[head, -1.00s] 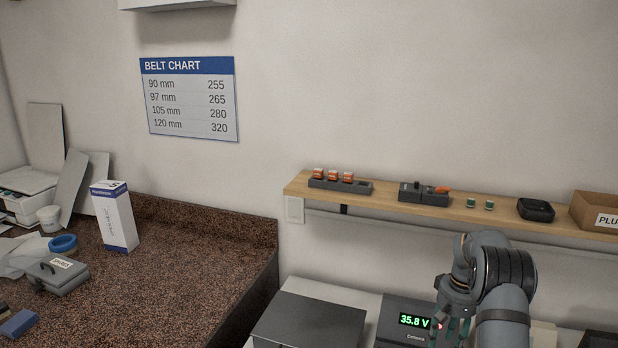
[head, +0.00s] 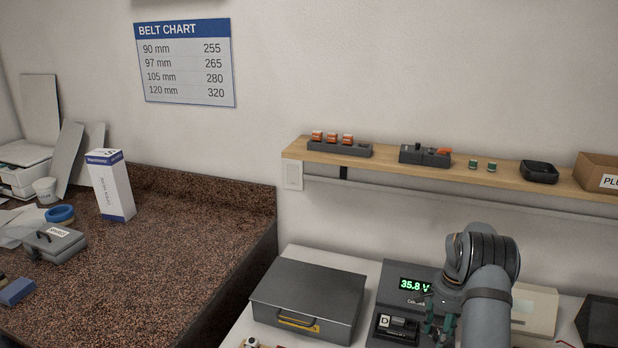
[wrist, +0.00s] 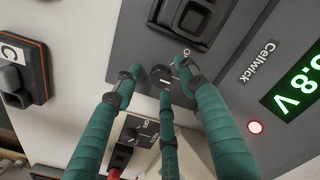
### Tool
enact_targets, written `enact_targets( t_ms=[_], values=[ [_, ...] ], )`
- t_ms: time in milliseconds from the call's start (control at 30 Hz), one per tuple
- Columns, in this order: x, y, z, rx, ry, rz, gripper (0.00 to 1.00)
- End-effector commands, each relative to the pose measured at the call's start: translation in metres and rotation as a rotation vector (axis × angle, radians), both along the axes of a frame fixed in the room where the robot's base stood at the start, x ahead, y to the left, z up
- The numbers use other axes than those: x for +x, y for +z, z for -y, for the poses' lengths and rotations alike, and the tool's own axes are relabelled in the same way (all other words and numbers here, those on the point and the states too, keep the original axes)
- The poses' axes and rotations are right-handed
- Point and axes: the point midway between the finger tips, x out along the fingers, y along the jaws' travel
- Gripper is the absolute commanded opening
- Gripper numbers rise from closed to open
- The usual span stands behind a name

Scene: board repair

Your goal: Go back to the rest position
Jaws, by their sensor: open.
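My gripper (head: 438,314) is at the lower right in the head view, in front of the grey Cellwick unit (head: 396,300) with its green 35.8 V display (head: 415,285). The fingertips are over the front face of the Cellwick unit (wrist: 232,68), around a dark round knob (wrist: 161,77). I cannot tell whether any fingertip touches it.
A wooden shelf (head: 455,173) with small parts runs along the wall above. A closed grey case (head: 307,298) stands left of the unit. A block marked C (wrist: 38,62) and a red plug (wrist: 120,160) lie near the fingers. A brown counter (head: 190,230) is at left.

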Motion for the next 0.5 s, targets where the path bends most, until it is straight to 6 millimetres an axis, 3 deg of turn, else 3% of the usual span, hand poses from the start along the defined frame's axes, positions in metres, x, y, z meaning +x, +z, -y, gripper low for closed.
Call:
enact_targets(
  t_ms=[200, 500],
  values=[
    [0.0003, -0.001, -0.0004, -0.001, -0.162, 0.001, 0.41],
    [-0.0001, 0.001, -0.0003, 0.001, -0.206, -0.001, 0.41]
  ],
)
